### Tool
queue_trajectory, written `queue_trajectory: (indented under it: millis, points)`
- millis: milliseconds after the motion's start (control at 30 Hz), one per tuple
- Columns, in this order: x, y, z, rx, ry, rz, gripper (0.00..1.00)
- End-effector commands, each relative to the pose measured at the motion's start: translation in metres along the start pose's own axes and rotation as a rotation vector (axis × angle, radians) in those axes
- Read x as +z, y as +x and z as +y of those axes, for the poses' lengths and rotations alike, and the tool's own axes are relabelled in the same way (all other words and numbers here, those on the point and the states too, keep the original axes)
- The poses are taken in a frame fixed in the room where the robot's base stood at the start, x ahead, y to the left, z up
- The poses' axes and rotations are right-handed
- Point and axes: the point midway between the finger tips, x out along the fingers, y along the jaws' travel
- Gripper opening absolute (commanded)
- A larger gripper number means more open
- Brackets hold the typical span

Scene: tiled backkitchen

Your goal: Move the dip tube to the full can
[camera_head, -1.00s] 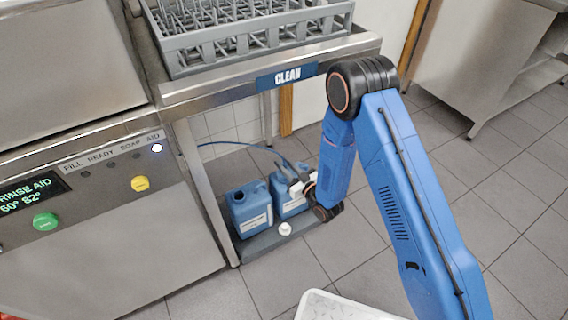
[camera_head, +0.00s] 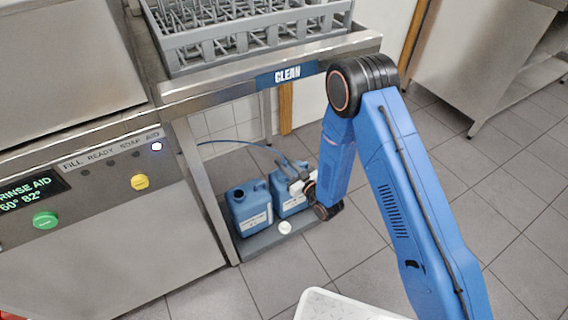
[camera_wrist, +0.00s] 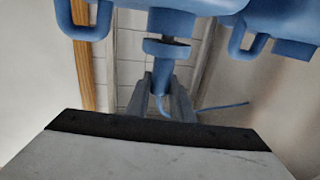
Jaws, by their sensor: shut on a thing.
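Two blue cans stand side by side under the table, a left can (camera_head: 249,209) with a dark open mouth and a right can (camera_head: 287,193) partly behind my gripper. Which can is full does not show. My gripper (camera_head: 294,178) is at the top of the right can. In the wrist view, which looks upside down, my gripper (camera_wrist: 163,100) is shut on the blue dip tube (camera_wrist: 163,75). The tube's round collar (camera_wrist: 168,48) is close to the can's neck (camera_wrist: 171,22). Whether the tube's lower end is inside the can is hidden. The left can's neck (camera_wrist: 295,47) shows at the right edge.
The cans stand on a grey tray (camera_head: 262,242) with a white cap (camera_head: 285,227) at its front. A blue hose (camera_head: 235,142) runs leftward from the tube. A table leg (camera_head: 205,190) and the steel table edge (camera_head: 220,84) bound the space. Tiled floor is clear at right.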

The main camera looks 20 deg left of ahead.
Motion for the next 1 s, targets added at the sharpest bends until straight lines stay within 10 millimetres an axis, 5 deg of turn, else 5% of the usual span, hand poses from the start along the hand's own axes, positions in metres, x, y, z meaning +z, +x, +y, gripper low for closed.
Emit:
queue_trajectory:
  millis: [667, 700, 767, 1000]
  points:
    - [0.0082, 0.0, 0.0, 0.0, 0.0, 0.0, 0.0]
    - [0.0083, 0.0001, 0.0, 0.0, 0.0, 0.0, 0.26]
    - [0.0081, 0.0001, 0.0, 0.0, 0.0, 0.0, 0.4]
    - [0.0083, 0.0, 0.0, 0.0, 0.0, 0.0, 0.43]
